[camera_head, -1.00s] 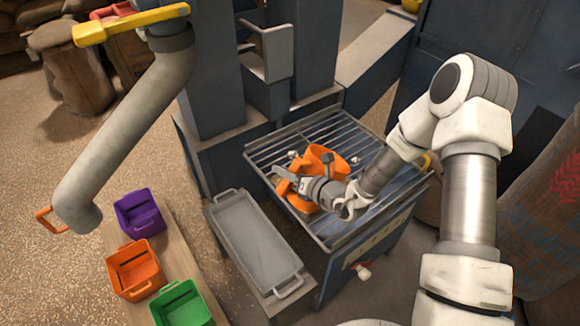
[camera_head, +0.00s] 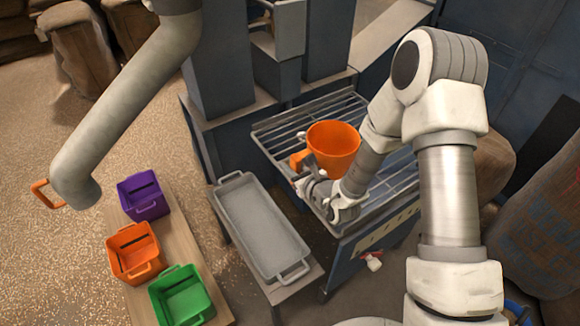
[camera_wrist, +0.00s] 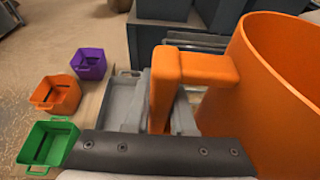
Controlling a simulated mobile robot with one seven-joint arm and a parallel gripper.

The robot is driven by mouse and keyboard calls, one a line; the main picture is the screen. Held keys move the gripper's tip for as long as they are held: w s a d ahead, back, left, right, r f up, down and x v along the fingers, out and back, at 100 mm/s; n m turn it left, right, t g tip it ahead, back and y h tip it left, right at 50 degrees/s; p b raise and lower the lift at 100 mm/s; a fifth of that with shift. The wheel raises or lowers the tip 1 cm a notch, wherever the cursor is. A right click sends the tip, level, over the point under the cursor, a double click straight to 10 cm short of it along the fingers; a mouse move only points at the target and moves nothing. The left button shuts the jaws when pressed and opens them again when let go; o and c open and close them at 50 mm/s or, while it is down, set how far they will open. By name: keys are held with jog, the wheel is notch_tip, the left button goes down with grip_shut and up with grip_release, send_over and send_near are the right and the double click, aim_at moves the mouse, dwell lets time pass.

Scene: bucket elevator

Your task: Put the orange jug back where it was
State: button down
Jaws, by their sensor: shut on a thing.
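The orange jug (camera_head: 333,146) is upright above or on the slatted grate; the head view does not settle whether its base touches. Its opening faces up and its handle points to the front left. My gripper (camera_head: 305,176) is shut on the jug's handle. In the wrist view the handle (camera_wrist: 172,85) stands between the fingers, and the jug's wall (camera_wrist: 262,90) fills the right side. The metal grate (camera_head: 283,141) tops a blue machine, with bare slats left of and behind the jug.
A grey tray (camera_head: 232,184) stands on a low stand left of the grate. Purple (camera_head: 146,206), orange (camera_head: 121,238) and green (camera_head: 168,287) bins stand on a board at lower left. A grey pipe (camera_head: 125,105) hangs over the left side. A sack (camera_head: 545,215) is at right.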

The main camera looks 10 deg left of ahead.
jog(key=shift+r+p, duration=0.6)
jog(key=shift+r, duration=0.65)
